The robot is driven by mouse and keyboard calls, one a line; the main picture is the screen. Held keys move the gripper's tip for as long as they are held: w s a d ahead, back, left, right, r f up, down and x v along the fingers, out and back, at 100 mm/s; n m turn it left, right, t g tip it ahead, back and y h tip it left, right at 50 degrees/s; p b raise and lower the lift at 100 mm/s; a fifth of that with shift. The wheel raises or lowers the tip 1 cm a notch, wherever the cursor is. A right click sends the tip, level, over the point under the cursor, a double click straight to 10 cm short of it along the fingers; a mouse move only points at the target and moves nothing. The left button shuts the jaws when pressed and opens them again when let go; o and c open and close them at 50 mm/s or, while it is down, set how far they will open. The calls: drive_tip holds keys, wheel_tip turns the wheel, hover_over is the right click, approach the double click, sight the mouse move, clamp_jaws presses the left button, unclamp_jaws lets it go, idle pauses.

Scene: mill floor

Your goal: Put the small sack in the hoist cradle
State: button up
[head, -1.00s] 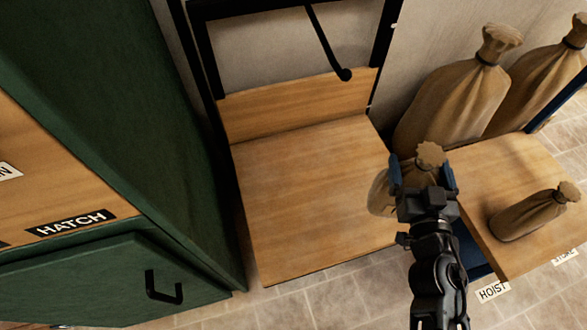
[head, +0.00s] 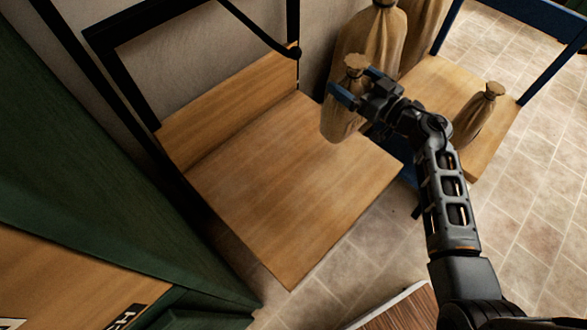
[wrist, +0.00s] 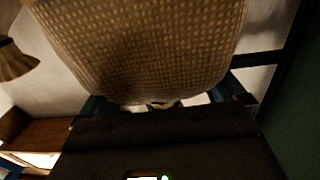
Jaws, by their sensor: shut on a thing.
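My gripper (head: 358,84) is shut on the small tan sack (head: 341,121), with its blue fingers around the upper part below the tied neck. The sack hangs upright. In the head view it overlaps the back right edge of a wooden platform in a black frame, which looks like the hoist cradle (head: 275,195). I cannot tell how high the sack is above the platform. The platform is bare. In the wrist view the sack (wrist: 150,45) fills the top, between the blue fingers, and hides much of what lies beyond.
A wooden bench with blue framing (head: 492,150) stands right of the cradle, with another small sack (head: 475,115) on it. Large sacks (head: 375,40) stand behind. A black rod (head: 260,30) hangs over the cradle's back. A green cabinet (head: 90,210) borders the left.

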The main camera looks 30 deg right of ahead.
drive_tip(key=shift+w+d+r+y, duration=0.15)
drive_tip(key=shift+d+y, duration=0.15)
drive_tip(key=shift+d, duration=0.8)
drive_tip(key=w+a+f+b, duration=0.1)
drive_tip(key=a+f+b, duration=0.7)
drive_tip(key=a+f, duration=0.3)
drive_tip(key=shift+w+a, duration=0.15)
drive_tip(key=shift+a, duration=0.1)
drive_tip(key=o, duration=1.7)
drive_tip(key=shift+f, duration=0.25)
drive_tip(key=shift+c, duration=0.2)
drive_tip(key=p+v, duration=0.3)
drive_tip(key=v, duration=0.9)
drive_tip(key=shift+r, duration=0.3)
